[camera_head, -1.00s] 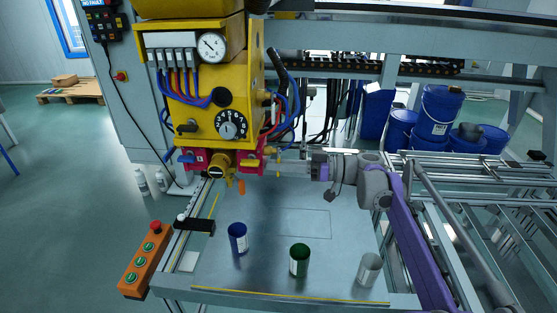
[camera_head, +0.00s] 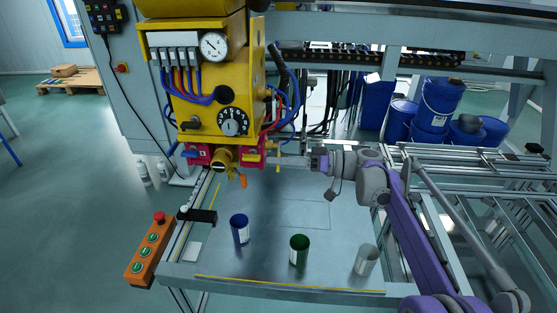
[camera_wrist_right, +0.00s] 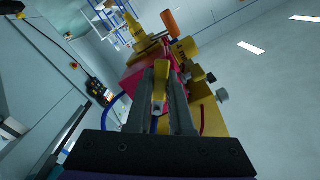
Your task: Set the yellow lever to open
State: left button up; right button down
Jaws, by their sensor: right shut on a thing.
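The yellow lever (camera_head: 250,158) is on the red valve block (camera_head: 201,154) at the bottom of the yellow panel. In the right wrist view the yellow lever (camera_wrist_right: 160,84) lies between the two fingers, its handle pointing along them. My right gripper (camera_head: 276,161) reaches in from the right and is shut on the lever; its fingertips also show in the wrist view (camera_wrist_right: 164,72). The fingers partly hide the lever in the head view. I cannot read any open or closed marking. My left gripper is not in view.
A round yellow knob (camera_head: 223,158), a blue lever (camera_head: 188,152) and an orange handle (camera_head: 243,181) sit close by. Blue (camera_head: 239,229), green (camera_head: 299,250) and grey (camera_head: 366,260) cups stand on the table below. Hoses hang behind the panel's right side.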

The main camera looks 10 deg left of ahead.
jog(key=c, duration=0.8)
grip_release()
jog(key=d, duration=1.1)
jog(key=shift+p, duration=0.3)
jog(key=shift+a, duration=0.1)
